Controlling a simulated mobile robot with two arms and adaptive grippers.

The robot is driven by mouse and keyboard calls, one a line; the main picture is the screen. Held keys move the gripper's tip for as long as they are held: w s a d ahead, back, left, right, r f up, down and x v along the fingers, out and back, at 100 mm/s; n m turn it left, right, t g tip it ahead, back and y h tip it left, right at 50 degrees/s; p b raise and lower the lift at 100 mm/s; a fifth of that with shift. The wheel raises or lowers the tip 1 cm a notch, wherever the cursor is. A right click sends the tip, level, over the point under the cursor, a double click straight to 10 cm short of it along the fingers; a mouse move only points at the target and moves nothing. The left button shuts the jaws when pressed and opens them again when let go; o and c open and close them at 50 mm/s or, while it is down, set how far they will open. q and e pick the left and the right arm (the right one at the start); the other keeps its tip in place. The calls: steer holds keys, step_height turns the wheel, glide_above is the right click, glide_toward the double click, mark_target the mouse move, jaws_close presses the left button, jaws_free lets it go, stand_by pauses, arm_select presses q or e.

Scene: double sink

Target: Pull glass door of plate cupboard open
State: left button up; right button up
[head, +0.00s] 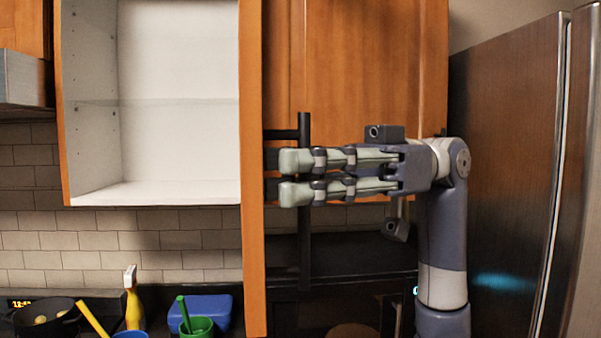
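The plate cupboard (180,150) at upper left is open at the front, with a white, empty-looking interior. Its door (252,200) stands swung out towards me, seen nearly edge-on as an orange wooden strip. I cannot make out the glass pane. A black vertical bar handle (305,250) sticks out on the right side of the door. My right gripper (296,178) reaches in from the right at the handle. Its grey-green fingers cross in front of the bar and hide its middle; I cannot tell whether they grip it. My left gripper is not in view.
A closed wooden cupboard (370,60) is behind my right gripper. A tall dark fridge (505,180) stands close on the right. Below are a pan (45,318), a yellow bottle (133,305), a green cup (197,327) and a blue box (210,305).

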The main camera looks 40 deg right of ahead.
steer(key=shift+d, duration=0.1)
steer(key=s+d, duration=0.1)
steer(key=d, duration=1)
steer(key=shift+d, duration=0.4)
steer(key=shift+s, duration=0.1)
